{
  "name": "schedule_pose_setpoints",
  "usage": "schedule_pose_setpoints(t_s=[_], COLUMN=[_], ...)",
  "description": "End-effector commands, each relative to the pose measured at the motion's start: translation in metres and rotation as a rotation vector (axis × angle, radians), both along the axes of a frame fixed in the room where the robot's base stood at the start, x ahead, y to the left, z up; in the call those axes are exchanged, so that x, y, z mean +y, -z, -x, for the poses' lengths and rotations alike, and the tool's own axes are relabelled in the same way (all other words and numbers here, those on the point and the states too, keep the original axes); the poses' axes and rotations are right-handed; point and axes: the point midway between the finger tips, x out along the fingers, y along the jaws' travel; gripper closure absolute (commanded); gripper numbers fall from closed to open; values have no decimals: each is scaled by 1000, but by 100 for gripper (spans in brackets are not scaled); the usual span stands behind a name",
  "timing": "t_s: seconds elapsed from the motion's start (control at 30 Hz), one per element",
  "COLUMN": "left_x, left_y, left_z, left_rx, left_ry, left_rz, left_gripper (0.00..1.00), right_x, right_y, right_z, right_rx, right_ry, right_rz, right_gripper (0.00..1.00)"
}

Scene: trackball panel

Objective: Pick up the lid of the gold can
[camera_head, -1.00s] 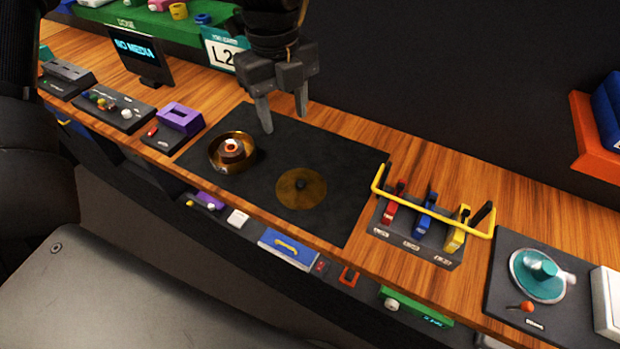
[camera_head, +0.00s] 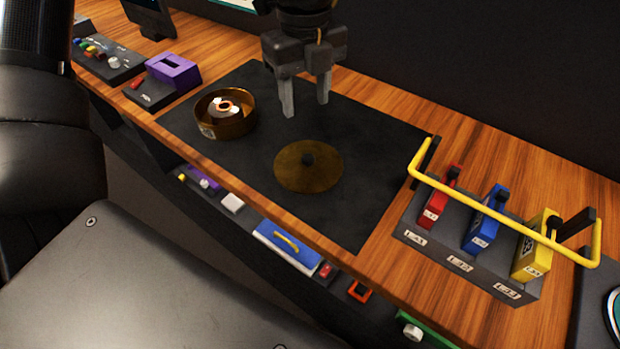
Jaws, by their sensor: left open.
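The gold lid (camera_head: 309,166) lies flat on the black mat (camera_head: 372,195). The open gold can (camera_head: 226,114) stands on the mat to the left of the lid, with a copper-coloured ring and pale pieces inside. My left gripper (camera_head: 306,108) points down, open and empty, behind the lid and to the right of the can. It appears to be above the mat and touches neither. My right gripper is not in view.
A rack with red, blue and yellow (camera_head: 536,246) levers and a yellow guard bar (camera_head: 500,222) stands right of the mat. A purple device (camera_head: 172,73) and a button box (camera_head: 108,60) are at the left. A dark wall (camera_head: 480,70) rises behind the wooden counter.

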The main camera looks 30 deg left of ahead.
Motion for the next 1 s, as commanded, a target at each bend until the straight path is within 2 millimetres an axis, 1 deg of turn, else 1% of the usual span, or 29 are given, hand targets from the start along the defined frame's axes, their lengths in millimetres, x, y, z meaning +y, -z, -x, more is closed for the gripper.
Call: schedule_pose_setpoints(t_s=[0.03, 0.13, 0.37, 0.47, 0.6, 0.7, 0.8, 1.0], left_x=[-1, -1, -1, 0, 0, 0, 0, 0], left_y=[20, 28, 30, 40, 63, 75, 83, 87], left_z=[0, -1, -1, 0, 0, 0, 0, 0], left_rx=[-1, -1, 0, 3, 3, 3, 1, 1], left_ry=[1, 3, 2, 3, 2, 1, 0, 0], left_rz=[1, 1, 0, -2, -1, -2, -1, -1], left_gripper=[51, 51, 51, 51, 51, 51, 51, 51], right_x=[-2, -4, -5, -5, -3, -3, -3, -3], right_y=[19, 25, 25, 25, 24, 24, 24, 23], right_z=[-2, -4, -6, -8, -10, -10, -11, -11], right_rx=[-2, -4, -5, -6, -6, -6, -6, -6], right_ry=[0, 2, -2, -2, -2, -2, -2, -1], right_rz=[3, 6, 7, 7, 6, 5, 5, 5], right_gripper=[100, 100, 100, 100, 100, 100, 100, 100])
